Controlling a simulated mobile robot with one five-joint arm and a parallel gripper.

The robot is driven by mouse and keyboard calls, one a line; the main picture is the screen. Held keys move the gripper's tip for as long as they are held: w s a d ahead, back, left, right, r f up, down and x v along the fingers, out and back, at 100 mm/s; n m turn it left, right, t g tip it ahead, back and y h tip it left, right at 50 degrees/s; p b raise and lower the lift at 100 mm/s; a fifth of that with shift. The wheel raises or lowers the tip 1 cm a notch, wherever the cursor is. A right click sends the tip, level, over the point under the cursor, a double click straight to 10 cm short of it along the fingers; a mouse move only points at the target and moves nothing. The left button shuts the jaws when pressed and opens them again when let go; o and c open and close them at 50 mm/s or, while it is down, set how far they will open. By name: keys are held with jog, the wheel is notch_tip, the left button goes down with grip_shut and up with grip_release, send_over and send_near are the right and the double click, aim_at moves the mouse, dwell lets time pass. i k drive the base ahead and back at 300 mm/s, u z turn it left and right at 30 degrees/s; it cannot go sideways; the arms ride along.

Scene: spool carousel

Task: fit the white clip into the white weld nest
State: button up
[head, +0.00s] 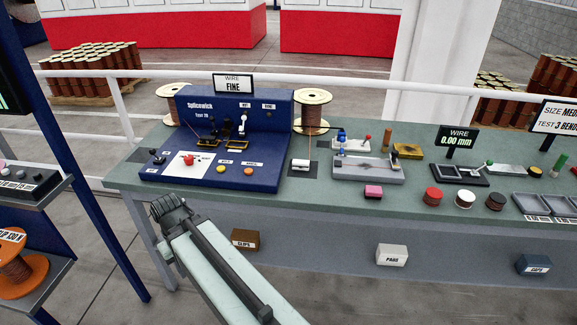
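I cannot single out the white clip or the white weld nest for certain at this size. A blue splicing machine (262,180) stands at the left of the bench, with a small white upright part (243,123) on its working area. A small white piece (300,164) sits on a dark pad just right of the machine. A brown box labelled CLIPS (245,240) is at the bench's front, below the top. My gripper (170,208) is dark and sits at the bench's front left corner, apart from the machine. Its fingertips are too small to read.
Wire spools (313,97) stand behind the machine. A grey fixture (368,170) and several coloured caps (465,199) occupy the bench (330,212) to the right. A white rail (350,91) runs behind. A dark shelf rack (75,170) stands at the left.

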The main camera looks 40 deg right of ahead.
aim_at(269, 124)
jog(key=u, duration=0.1)
jog(key=i, duration=0.95)
jog(key=z, duration=0.05)
